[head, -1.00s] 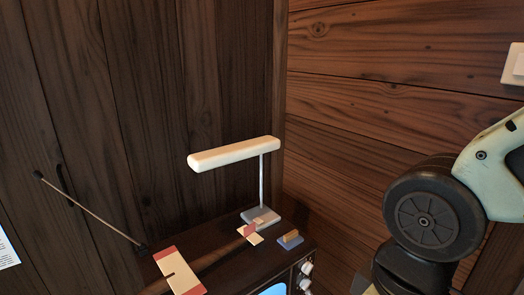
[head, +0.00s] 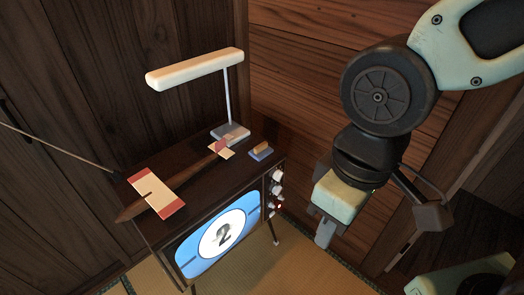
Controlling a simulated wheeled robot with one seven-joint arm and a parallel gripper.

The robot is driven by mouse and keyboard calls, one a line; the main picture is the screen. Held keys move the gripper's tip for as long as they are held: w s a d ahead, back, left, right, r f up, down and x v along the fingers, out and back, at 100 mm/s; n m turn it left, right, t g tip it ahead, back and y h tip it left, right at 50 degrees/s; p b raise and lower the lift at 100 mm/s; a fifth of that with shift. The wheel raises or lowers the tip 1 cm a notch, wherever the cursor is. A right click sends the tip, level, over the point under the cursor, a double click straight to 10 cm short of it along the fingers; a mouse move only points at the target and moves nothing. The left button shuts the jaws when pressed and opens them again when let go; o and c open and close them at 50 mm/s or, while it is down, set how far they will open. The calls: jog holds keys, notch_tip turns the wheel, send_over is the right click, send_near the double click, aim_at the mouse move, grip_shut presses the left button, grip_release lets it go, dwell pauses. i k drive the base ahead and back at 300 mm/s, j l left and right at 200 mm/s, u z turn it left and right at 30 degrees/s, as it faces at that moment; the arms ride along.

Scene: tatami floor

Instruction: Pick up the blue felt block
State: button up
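The blue felt block (head: 264,155) is a small flat blue piece with a tan, wood-like grip on top. It lies on the dark top of a television, near its right edge, in the head view. My gripper (head: 324,232) hangs to the right of the television, apart from the block and pointing down. Its fingers are small and seen at an angle, so I cannot tell whether they are open or shut. Nothing is visible held in it.
The television (head: 210,187) shows a "2" and has knobs on its right front. An antenna (head: 60,147) rises left. Wooden walls stand behind.

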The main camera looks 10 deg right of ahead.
aim_at(260, 152)
jog(key=u, duration=1.7)
jog(key=l+u, duration=0.25)
jog(key=l, duration=0.55)
jog(key=k+l+u, duration=0.2)
jog(key=l, duration=0.6)
jog(key=i, duration=0.1)
